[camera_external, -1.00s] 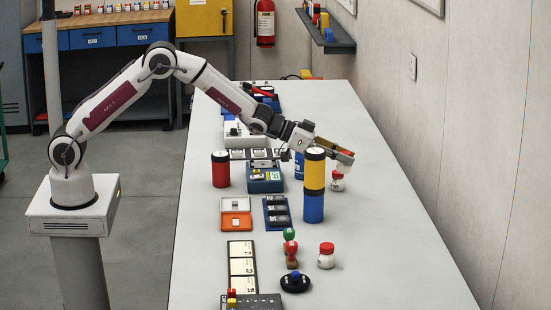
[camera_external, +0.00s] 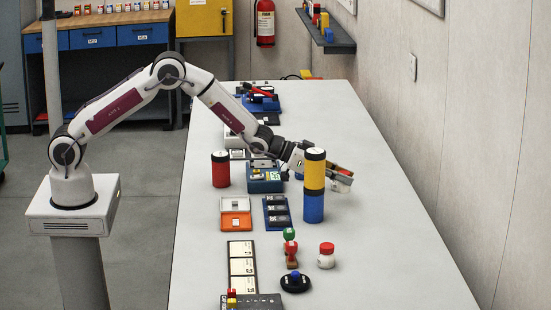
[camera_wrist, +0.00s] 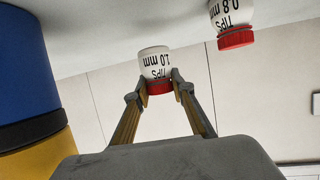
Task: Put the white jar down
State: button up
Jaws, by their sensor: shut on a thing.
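In the wrist view, which is upside down, a white jar (camera_wrist: 154,63) with a red lid is marked TIPS 1.0 mm. My gripper (camera_wrist: 160,80) is shut on it near the lid, with one finger on each side. In the external view my gripper (camera_external: 343,178) is low over the table, just right of the yellow and blue stack. The fingers and stack mostly hide the held jar there. I cannot tell whether its base touches the table.
A second red-lidded jar (camera_wrist: 231,22), marked TIPS 0.8 mm, stands close by. The yellow and blue stack (camera_external: 314,182) is beside my gripper. Another red-lidded jar (camera_external: 327,258) stands nearer the external camera. The table (camera_external: 390,225) is clear to the right.

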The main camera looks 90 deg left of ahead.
aim_at(338, 184)
jog(key=shift+f, duration=1.75)
jog(key=shift+f, duration=0.15)
jog(key=o, duration=1.1)
jog(key=shift+o, duration=0.2)
jog(key=shift+s, duration=0.15)
jog(key=shift+v, duration=5.95)
